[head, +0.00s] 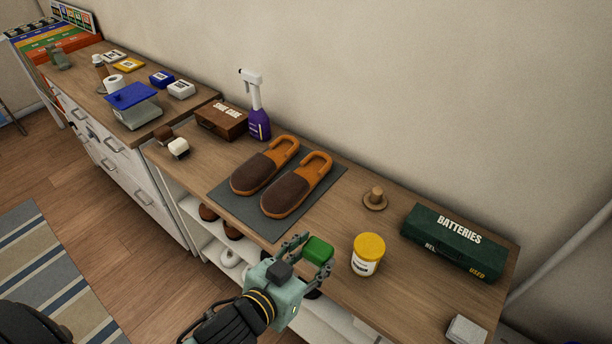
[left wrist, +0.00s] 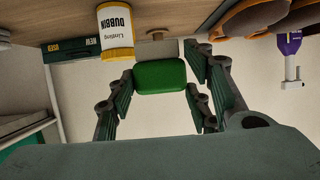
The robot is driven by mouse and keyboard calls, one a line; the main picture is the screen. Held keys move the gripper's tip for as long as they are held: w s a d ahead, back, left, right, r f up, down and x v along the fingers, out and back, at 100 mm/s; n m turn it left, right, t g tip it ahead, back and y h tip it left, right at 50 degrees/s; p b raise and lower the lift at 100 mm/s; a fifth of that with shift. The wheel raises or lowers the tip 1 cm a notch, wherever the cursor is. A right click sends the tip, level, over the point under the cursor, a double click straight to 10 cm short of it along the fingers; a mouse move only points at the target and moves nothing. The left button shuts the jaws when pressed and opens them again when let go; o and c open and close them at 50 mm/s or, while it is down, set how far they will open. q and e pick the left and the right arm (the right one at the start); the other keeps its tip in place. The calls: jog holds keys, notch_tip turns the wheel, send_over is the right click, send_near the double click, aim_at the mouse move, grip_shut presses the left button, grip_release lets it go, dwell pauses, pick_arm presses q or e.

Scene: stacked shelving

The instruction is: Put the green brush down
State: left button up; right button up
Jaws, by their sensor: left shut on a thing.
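The green brush (head: 318,250) is a small block with a bright green side in the head view. My left gripper (head: 304,252) is shut on it near the front edge of the wooden shelf top (head: 322,226). In the left wrist view, the green brush (left wrist: 160,77) sits between the fingers of the left gripper (left wrist: 163,88), with a pale part showing behind it. I cannot tell whether the brush touches the shelf top. My right gripper is not in view.
A yellow-lidded dubbin jar (head: 367,254) stands right of the brush. Brown slippers (head: 297,184) rest on a grey mat (head: 237,207) to the left. A wooden knob-like item (head: 375,198) and a green batteries box (head: 453,243) stand behind and right. Bare wood lies between mat and jar.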

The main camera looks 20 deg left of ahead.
pick_arm(q)
jog(key=shift+s+d+r+p, duration=0.25)
jog(key=shift+r+p, duration=0.1)
jog(key=shift+r, duration=0.15)
jog(key=shift+s+d+r+p, duration=0.15)
jog(key=shift+d+r+p, duration=0.1)
jog(key=shift+r+p, duration=0.15)
jog(key=shift+m+h, duration=0.3)
jog(key=w+a+f+p, duration=0.1)
jog(key=w+f, duration=0.1)
jog(key=w, duration=0.1)
jog(key=w+a+f, duration=0.2)
jog(key=w, duration=0.1)
jog(key=w+a+f+p, duration=0.1)
jog(key=w+a+f, duration=0.1)
jog(key=w, duration=0.2)
jog(key=shift+f+p, duration=0.3)
jog(key=shift+f, duration=0.05)
jog(key=shift+w+f, duration=0.15)
jog(key=shift+f, duration=2)
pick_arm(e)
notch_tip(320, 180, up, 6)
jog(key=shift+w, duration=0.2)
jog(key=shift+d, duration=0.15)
